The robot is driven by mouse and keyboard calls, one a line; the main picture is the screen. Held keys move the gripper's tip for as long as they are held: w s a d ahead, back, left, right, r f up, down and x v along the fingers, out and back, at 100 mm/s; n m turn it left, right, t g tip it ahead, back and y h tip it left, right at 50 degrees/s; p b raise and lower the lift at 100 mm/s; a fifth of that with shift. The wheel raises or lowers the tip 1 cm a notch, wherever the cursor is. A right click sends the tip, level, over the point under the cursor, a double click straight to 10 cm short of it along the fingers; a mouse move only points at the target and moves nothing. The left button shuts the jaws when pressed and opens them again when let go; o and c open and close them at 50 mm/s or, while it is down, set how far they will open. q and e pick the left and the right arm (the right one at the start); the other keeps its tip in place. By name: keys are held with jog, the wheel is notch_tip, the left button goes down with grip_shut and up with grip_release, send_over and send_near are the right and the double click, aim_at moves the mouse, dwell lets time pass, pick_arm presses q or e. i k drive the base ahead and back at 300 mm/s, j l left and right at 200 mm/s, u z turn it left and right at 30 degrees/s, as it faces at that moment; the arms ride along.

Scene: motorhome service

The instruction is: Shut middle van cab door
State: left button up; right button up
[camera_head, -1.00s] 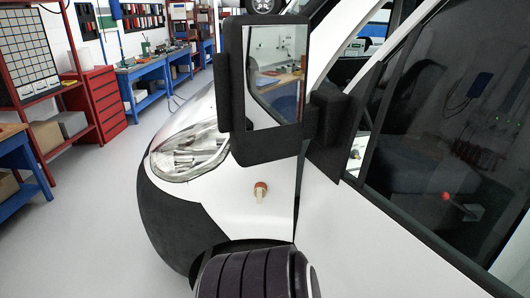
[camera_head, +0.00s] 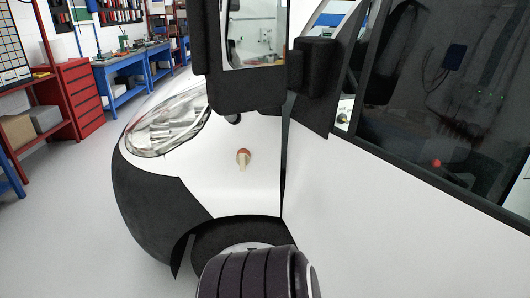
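The van's white cab door (camera_head: 400,215) fills the right side of the head view, with its dark window (camera_head: 440,100) above. A black side mirror (camera_head: 247,92) stands out from the door's front corner. A dark seam runs down between the door's front edge and the white fender (camera_head: 225,185). I cannot tell from this angle whether the door is ajar. The door's handle and rear edge are out of view. A dark ribbed part of my own arm is at the bottom centre, in front of the wheel arch. Neither of my grippers shows.
The van's headlight (camera_head: 170,125) and black bumper (camera_head: 145,205) are left of the door. An orange-capped side lamp (camera_head: 243,158) sits on the fender. A red drawer cabinet (camera_head: 75,97) and blue workbenches (camera_head: 125,80) line the left. Grey floor (camera_head: 65,230) is clear at the left.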

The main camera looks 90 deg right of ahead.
aim_at(370, 222)
jog(key=z, duration=2)
